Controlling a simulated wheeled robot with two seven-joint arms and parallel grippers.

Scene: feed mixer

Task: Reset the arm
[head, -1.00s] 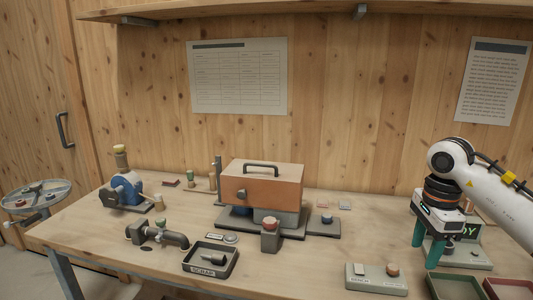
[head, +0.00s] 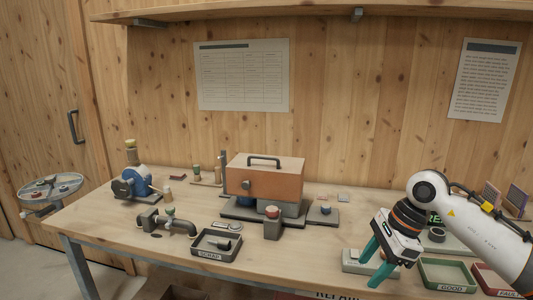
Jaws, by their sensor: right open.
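My right arm comes in from the right edge in the head view. Its gripper (head: 376,265) has two teal fingers pointing down and to the left, spread apart with nothing between them. It is in front of the grey button box (head: 352,262) at the front right of the bench and hides part of it. I cannot tell whether the fingers touch the box. My left gripper is not in view.
An orange-brown machine with a handle (head: 275,182) stands mid-bench. A dark scrap tray (head: 199,247), a pipe valve (head: 168,225) and a blue motor (head: 132,187) are to its left. A green-lined tray (head: 448,288) and a red-lined tray (head: 495,288) lie at the right.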

